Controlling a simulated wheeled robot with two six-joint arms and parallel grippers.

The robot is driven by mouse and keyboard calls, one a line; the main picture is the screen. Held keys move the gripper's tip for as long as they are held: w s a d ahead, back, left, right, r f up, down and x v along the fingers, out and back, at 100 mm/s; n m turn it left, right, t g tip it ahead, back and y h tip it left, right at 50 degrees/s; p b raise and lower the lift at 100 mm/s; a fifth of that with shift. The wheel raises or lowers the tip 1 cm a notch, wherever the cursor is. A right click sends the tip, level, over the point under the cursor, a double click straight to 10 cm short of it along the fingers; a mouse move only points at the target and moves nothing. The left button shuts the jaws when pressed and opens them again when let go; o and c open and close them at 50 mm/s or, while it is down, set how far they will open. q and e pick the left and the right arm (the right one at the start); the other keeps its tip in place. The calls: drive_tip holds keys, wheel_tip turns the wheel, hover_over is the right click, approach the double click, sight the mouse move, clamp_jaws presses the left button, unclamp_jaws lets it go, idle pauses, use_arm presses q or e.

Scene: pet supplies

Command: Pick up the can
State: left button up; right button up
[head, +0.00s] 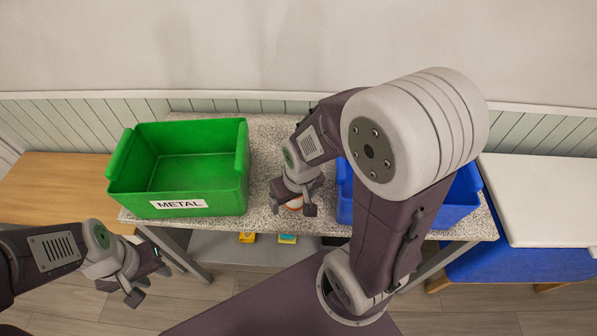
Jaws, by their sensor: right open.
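A small can (294,203), white and orange where it shows, is on the speckled table (262,160) near its front edge, between the two bins. Most of it is hidden by my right gripper (293,209), which is directly above and around it with its fingers apart. I cannot tell whether the fingers touch it. My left gripper (149,287) is in front of the table at the lower left, with its fingers apart and nothing seen between them.
A green bin (178,203) labelled METAL stands on the table's left, empty. A blue bin (462,205) stands on the right, largely hidden by my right arm. Small yellow items (247,238) lie below the table. A wooden surface (50,190) is at left, a white-topped one (540,195) at right.

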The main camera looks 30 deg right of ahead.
drive_tip(key=w+d+n, duration=0.1)
drive_tip(key=w, duration=0.1)
drive_tip(key=w+d+n+g, duration=0.1)
drive_tip(key=n, duration=0.1)
drive_tip(key=w+d+n+g, duration=0.1)
drive_tip(key=w+n, duration=0.1)
drive_tip(key=shift+w+d+b, duration=0.3)
drive_tip(key=shift+w+b, duration=0.05)
drive_tip(key=shift+b, duration=0.05)
drive_tip(key=shift+w+d+f+n, duration=0.1)
drive_tip(key=shift+d+n, duration=0.15)
drive_tip(key=shift+n, duration=0.05)
drive_tip(key=shift+f, duration=0.1)
drive_tip(key=shift+s+a+f, duration=0.15)
drive_tip(key=shift+s+f, duration=0.05)
drive_tip(key=shift+f, duration=0.4)
drive_tip(key=shift+s+a+f, duration=0.15)
drive_tip(key=shift+s+f, duration=0.05)
drive_tip(key=shift+f, duration=0.35)
drive_tip(key=shift+w+f, duration=0.3)
drive_tip(key=shift+f, duration=0.6)
wheel_tip(320, 180, down, 4)
drive_tip(key=shift+a+p, duration=0.15)
drive_tip(key=shift+p, duration=0.25)
drive_tip(key=shift+f, duration=0.25)
drive_tip(key=c, duration=1.4)
